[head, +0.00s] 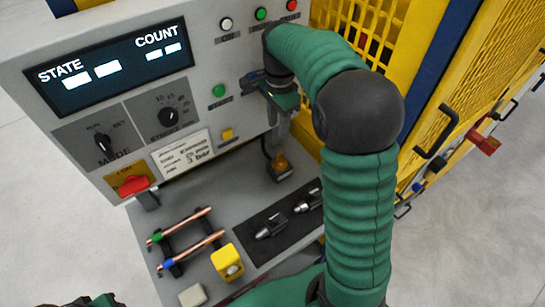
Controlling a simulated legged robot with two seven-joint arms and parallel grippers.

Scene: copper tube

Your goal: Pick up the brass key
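I cannot make out the brass key for certain. My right arm reaches up across the middle and bends left toward the grey control panel (225,60). My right gripper (262,82) is at the panel's right part, below the row of buttons.
Two copper tubes (198,243) lie on dark holders on the grey bench. Right of them are a yellow block (227,262) and a black mat (270,240) with metal pieces. A red switch (134,185) juts from the panel. Yellow mesh guarding (470,110) stands at the right.

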